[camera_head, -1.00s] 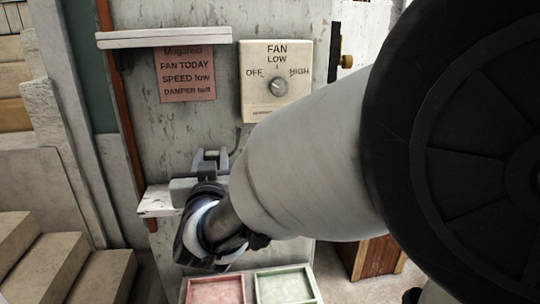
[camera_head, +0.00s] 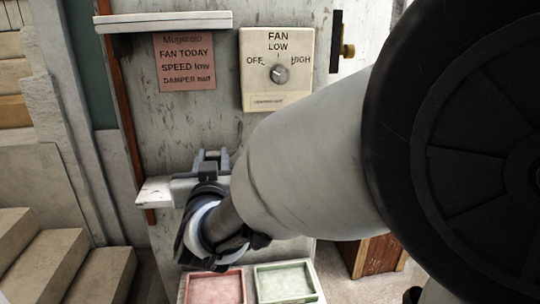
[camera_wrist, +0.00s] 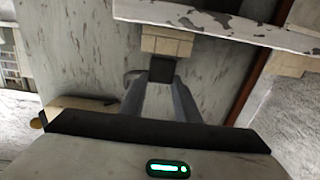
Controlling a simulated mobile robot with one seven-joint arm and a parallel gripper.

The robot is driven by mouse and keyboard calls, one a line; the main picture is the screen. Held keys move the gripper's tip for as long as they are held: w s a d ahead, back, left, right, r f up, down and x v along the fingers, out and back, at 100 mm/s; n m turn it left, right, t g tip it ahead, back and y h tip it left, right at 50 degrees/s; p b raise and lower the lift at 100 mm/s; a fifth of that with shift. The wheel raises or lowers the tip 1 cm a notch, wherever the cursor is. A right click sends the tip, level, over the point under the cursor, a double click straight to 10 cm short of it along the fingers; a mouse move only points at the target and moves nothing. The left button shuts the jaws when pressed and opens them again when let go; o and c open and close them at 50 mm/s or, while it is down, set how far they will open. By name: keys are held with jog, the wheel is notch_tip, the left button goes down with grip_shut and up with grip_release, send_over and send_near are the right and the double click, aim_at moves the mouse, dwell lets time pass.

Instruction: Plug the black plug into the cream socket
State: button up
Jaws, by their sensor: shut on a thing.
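My gripper (camera_wrist: 160,95) is shut on the black plug (camera_wrist: 172,70), which shows as a dark block between the fingertips in the wrist view. The cream socket (camera_wrist: 168,42) is a pale block against the shelf edge, directly beyond the plug in that view. Plug and socket look adjoining; I cannot tell whether the plug is inside it. In the head view my gripper (camera_head: 211,158) is at the lower shelf, in front of the grey panel. There the plug and socket are hidden by my gripper and arm.
The lower shelf (camera_head: 153,193) juts from the panel, with an upper shelf (camera_head: 165,22) above. A cream fan box (camera_head: 277,95) with a knob and a pink note (camera_head: 185,62) are on the panel. Red (camera_head: 215,288) and green (camera_head: 286,283) trays stand below. Steps (camera_head: 40,260) are at left.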

jog(key=shift+f, duration=0.3)
jog(key=o, duration=1.1)
jog(key=shift+r+p, duration=1.25)
jog(key=shift+r, duration=0.8)
